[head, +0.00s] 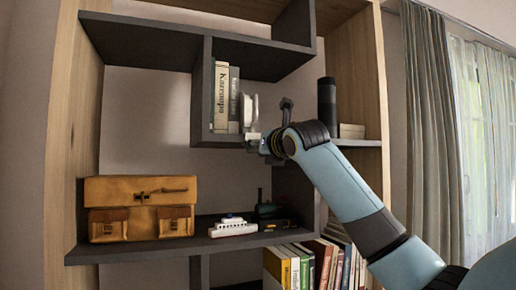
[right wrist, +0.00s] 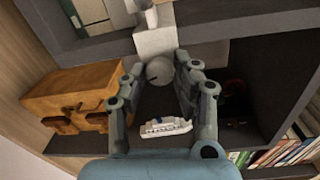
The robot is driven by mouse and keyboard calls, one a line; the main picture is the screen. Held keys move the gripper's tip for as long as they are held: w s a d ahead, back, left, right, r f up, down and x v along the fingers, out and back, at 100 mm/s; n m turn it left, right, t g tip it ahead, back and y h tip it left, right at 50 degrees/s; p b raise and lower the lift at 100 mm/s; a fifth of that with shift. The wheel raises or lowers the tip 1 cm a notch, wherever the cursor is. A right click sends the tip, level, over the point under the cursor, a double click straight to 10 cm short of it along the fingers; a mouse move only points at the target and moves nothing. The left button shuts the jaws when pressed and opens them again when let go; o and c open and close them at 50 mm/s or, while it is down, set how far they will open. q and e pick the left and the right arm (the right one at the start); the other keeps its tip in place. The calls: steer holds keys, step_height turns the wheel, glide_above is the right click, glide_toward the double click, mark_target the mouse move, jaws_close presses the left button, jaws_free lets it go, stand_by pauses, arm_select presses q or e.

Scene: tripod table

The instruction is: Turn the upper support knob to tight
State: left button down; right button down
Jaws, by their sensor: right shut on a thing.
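The upper support knob (right wrist: 158,72) is a small round grey knob below a white block-like support (right wrist: 155,42) in the right wrist view. In the head view the white support (head: 249,108) stands by the edge of the small raised shelf. My right gripper (head: 257,143) reaches it from the right. In the right wrist view my right gripper (right wrist: 159,70) has a finger on each side of the knob and is shut on it. The knob's marking and its turn angle cannot be read. My left gripper is in neither view.
A tan leather bag (head: 138,226) and a white toy ship (head: 233,227) stand on the lower shelf (head: 90,252). Books (head: 221,97) stand left of the support. A black cylinder (head: 327,104) stands right of it. The dark shelf walls are close around my gripper.

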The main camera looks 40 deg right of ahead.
steer(key=m+h, duration=0.1)
steer(key=m, duration=2.1)
steer(key=shift+a, duration=0.1)
steer(key=shift+f, duration=0.1)
stand_by(0.4)
steer(key=c, duration=1)
jaws_free()
